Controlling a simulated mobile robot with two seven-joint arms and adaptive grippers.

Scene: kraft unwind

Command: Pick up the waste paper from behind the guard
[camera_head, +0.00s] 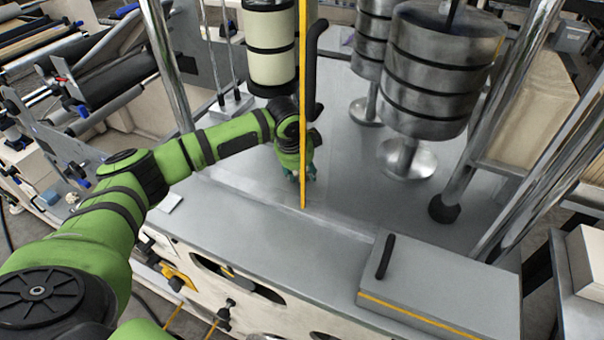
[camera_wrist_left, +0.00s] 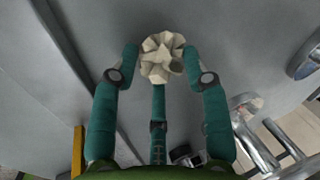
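The waste paper (camera_wrist_left: 162,58) is a crumpled cream ball on the grey deck in the left wrist view. My left gripper (camera_wrist_left: 160,54) has teal fingers spread around it: one to its left with a gap, one close at its right, one below it. I cannot tell whether any finger touches it. In the head view the left gripper (camera_head: 302,174) points down to the deck, partly hidden by the guard's upright yellow edge (camera_head: 303,110); the paper is hidden there. My right gripper is not in view.
A black curved handle (camera_head: 313,70) is beside the yellow edge. Stacked steel cylinders (camera_head: 440,70) stand on the grey deck (camera_head: 340,190) to the right, near chrome posts (camera_head: 490,110). A grey box cover (camera_head: 440,285) is at front right. The deck between is mostly clear.

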